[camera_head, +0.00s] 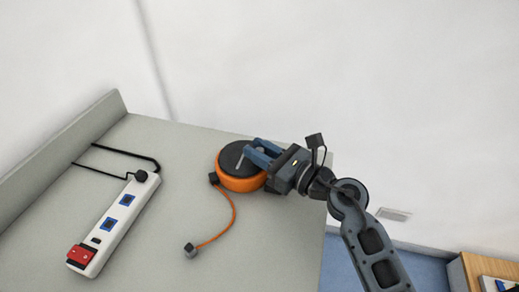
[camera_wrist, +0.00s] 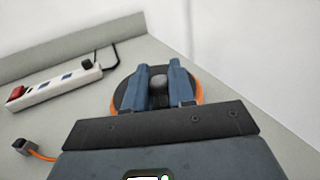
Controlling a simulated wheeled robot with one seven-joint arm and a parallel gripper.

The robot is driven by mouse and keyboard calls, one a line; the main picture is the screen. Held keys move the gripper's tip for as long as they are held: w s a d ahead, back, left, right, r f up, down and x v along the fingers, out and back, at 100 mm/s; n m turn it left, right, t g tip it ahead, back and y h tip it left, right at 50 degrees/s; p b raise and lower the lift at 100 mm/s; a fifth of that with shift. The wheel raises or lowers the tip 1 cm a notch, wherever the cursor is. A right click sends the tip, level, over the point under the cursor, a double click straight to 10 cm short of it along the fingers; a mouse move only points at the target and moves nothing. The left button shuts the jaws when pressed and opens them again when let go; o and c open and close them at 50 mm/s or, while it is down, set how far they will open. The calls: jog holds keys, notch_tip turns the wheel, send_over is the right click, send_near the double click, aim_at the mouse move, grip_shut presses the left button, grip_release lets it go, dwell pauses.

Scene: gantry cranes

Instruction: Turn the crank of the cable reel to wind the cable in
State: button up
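The cable reel (camera_head: 241,184) is a round orange drum with a black top, lying near the far right part of the grey table. A grey crank piece (camera_head: 240,161) shows on its top. An orange cable (camera_head: 233,219) runs from the reel to a grey plug (camera_head: 190,250) on the table. My gripper (camera_head: 257,152) reaches over the reel from the right. In the wrist view its two blue fingers (camera_wrist: 160,85) stand on either side of a grey rounded knob (camera_wrist: 158,76). I cannot tell whether they press on it; the fingers hide part of the reel.
A white power strip (camera_head: 114,226) with a red switch (camera_head: 80,256) and a black cord (camera_head: 125,152) lies on the left. The table (camera_head: 165,200) is otherwise clear. A raised edge (camera_head: 60,138) borders its left side; the right edge is close to the reel.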

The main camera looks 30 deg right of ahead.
grip_shut()
jog(key=shift+a+r+p, duration=0.1)
jog(key=shift+p, duration=0.3)
